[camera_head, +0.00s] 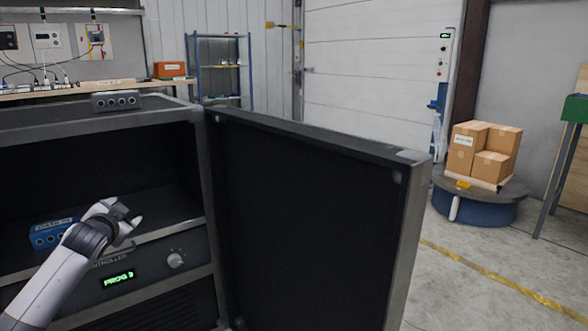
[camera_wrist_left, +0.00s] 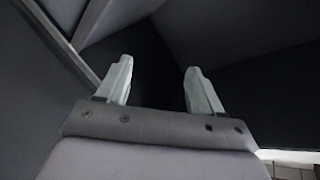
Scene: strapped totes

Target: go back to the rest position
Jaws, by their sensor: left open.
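My left gripper (camera_head: 128,218) is at the mouth of an open dark cabinet, in front of its shelf and to the right of a blue box. Its two fingers stand apart with nothing between them in the left wrist view (camera_wrist_left: 160,85). My right gripper is not in view.
The cabinet door (camera_head: 305,220) stands wide open to the right of my left arm. The blue box (camera_head: 48,233) with round sockets sits on the shelf. A controller panel (camera_head: 150,268) reading "PROG 3" is below. Stacked cartons (camera_head: 480,150) stand far right.

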